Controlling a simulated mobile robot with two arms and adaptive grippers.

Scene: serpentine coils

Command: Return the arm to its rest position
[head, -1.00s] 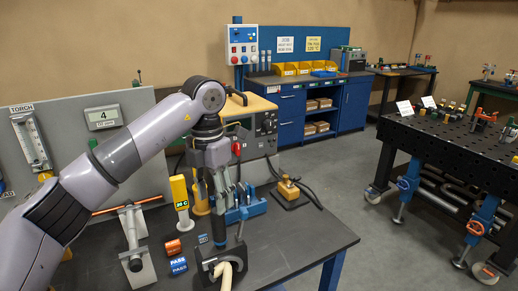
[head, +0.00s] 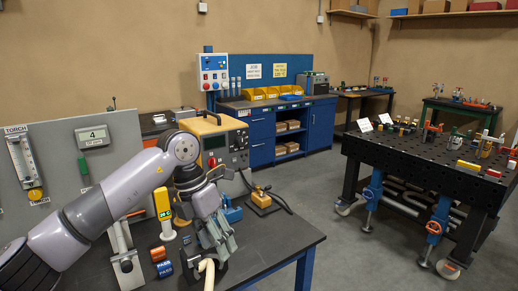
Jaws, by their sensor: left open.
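My left arm (head: 110,200) comes in from the left over the dark workbench (head: 275,243), bent at a grey elbow-like joint. My left gripper (head: 222,240) is open, with its fingers slanting down to the right. No held object shows between the fingers. It hangs in front of the blue item (head: 231,212) and overlaps the black holder with a cream hose (head: 207,276) in the picture. I cannot tell whether it touches either. My right gripper is not in view.
A yellow power unit (head: 222,135) is behind. Open floor (head: 325,230) separates the bench from the black perforated table (head: 425,150).

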